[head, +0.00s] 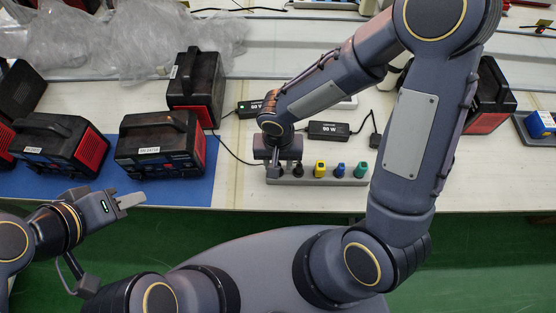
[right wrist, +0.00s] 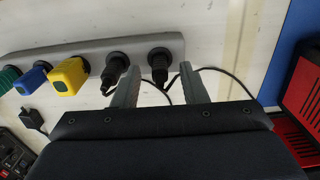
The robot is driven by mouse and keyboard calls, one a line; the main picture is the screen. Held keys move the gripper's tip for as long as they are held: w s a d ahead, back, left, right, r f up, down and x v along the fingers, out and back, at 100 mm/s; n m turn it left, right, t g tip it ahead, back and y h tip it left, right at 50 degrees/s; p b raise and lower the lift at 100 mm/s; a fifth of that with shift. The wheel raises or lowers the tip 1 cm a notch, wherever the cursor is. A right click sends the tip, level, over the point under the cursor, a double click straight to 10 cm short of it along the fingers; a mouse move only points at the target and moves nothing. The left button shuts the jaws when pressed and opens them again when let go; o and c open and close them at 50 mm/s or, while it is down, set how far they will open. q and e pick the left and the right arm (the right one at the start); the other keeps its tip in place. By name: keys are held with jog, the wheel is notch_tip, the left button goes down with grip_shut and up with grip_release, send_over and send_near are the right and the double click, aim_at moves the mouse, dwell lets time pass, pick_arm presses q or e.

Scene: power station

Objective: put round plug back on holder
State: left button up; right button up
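The grey holder strip (head: 340,182) lies near the table's front edge; it also shows in the right wrist view (right wrist: 137,48). It carries a yellow plug (right wrist: 68,76), a blue plug (right wrist: 33,80), a green plug (right wrist: 8,78) and two black plugs. The end black plug (right wrist: 159,68), which has a round base, sits at the strip's end with a cable running from it. My right gripper (right wrist: 158,76) is over that end, its fingers apart on either side of this plug, with gaps visible. The other black plug (right wrist: 115,68) is just outside one finger. My left gripper (head: 132,201) is in front of the table, away from the holder.
Black-and-red power stations (head: 160,143) stand on a blue mat (head: 190,190) at left. Black adapters (head: 328,130) with cables lie behind the holder. Plastic wrap (head: 150,40) covers the back left. Another red-and-black unit (head: 490,105) stands at right.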

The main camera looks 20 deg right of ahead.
notch_tip(320, 180, up, 8)
jog(key=shift+f, duration=0.1)
dwell(0.4)
jog(key=s+d+r+n+t+y, duration=0.1)
jog(key=s+d+r+t+y, duration=0.2)
jog(key=s+d+r, duration=0.7)
jog(key=d+r+t, duration=0.1)
jog(key=t, duration=0.1)
jog(key=shift+s+t+y, duration=0.2)
jog(key=shift+t+y, duration=0.1)
jog(key=shift+y, duration=0.1)
